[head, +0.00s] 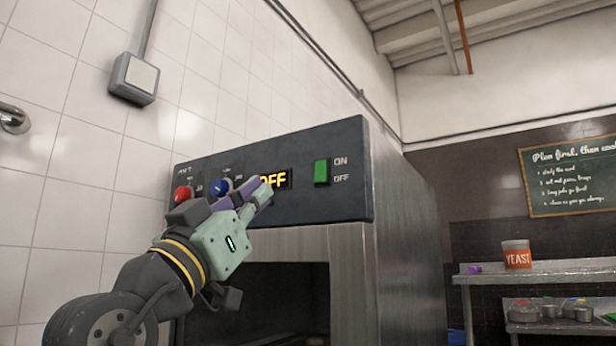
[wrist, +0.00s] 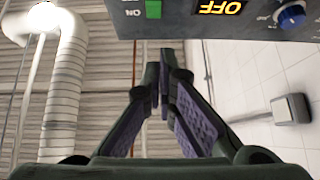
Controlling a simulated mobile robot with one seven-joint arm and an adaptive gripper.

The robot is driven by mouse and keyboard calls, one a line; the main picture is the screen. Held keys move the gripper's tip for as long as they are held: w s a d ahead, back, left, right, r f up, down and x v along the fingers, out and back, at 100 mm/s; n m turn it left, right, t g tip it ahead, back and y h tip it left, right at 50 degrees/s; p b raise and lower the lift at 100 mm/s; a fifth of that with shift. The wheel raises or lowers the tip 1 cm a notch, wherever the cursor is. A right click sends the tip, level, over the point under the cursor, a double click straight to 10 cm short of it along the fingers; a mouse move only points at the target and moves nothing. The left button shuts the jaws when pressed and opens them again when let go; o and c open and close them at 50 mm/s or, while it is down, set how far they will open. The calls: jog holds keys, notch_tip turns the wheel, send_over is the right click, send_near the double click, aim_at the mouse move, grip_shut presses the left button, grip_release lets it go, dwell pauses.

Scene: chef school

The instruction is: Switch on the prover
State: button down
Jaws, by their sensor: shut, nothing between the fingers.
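The prover (head: 352,262) is a steel cabinet with a dark control panel at its top. Its lit display (head: 277,179) reads OFF in amber; my gripper hides part of it. Right of it is a green switch (head: 321,173), marked ON above and OFF below. My gripper (head: 265,192) is shut and empty, its tips in front of the display's lower left, left of the switch. I cannot tell whether they touch the panel. In the wrist view the panel is upside down, with the switch (wrist: 153,9) and display (wrist: 220,6) beyond the closed fingertips (wrist: 166,52).
A red knob (head: 183,194) and a blue knob (head: 219,187) are on the panel's left, close to my gripper. A wall box (head: 134,78) is above left. A steel shelf (head: 560,277) with a yeast tub (head: 516,254) stands far right. Space before the switch looks free.

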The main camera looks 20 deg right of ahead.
jog(key=shift+s+d+r+m+g, duration=0.1)
jog(key=shift+s+d+m+g, duration=0.2)
jog(key=shift+d+g, duration=0.15)
jog(key=p, duration=0.5)
send_near(322, 164)
notch_tip(322, 164, up, 3)
jog(key=shift+w+d+p, duration=0.8)
jog(key=shift+w+d, duration=0.4)
jog(key=shift+d, duration=0.3)
